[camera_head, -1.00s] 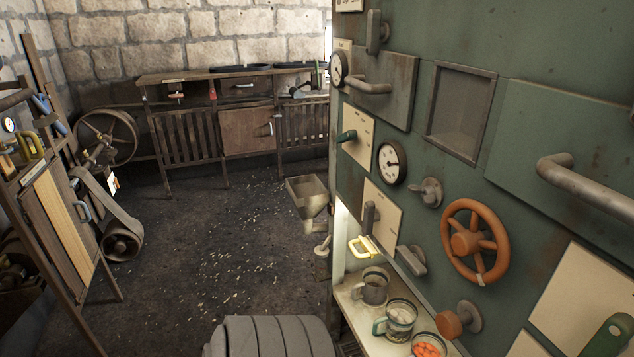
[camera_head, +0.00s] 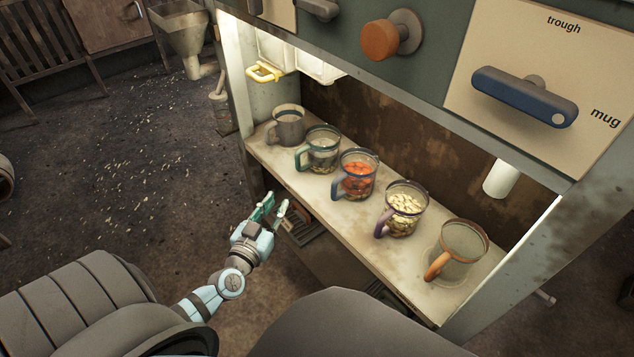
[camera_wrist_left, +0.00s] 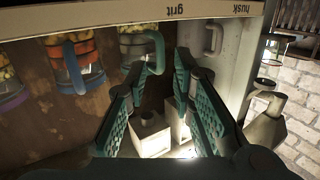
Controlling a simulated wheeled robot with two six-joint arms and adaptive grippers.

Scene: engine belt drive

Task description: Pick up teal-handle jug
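The teal-handle jug (camera_head: 322,157) stands upright on the pale shelf (camera_head: 292,186), second from the left in a row of glass jugs. Its handle faces the front left, and dark contents show low inside. My left gripper (camera_head: 276,202) is open and empty, in front of the shelf's edge and apart from the jug. In the left wrist view, which looks inverted, the teal-handle jug (camera_wrist_left: 136,45) is beyond the parted teal-padded fingers of the left gripper (camera_wrist_left: 158,70). My right gripper is not in view.
A grey-handle jug (camera_head: 288,128) stands left of it. A blue-handle jug (camera_head: 358,180) with orange pieces, a purple-handle jug (camera_head: 404,208) and an orange-handle jug (camera_head: 462,250) stand to the right. A yellow handle (camera_head: 266,72) hangs above. Knobs project from the green panel (camera_head: 450,60).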

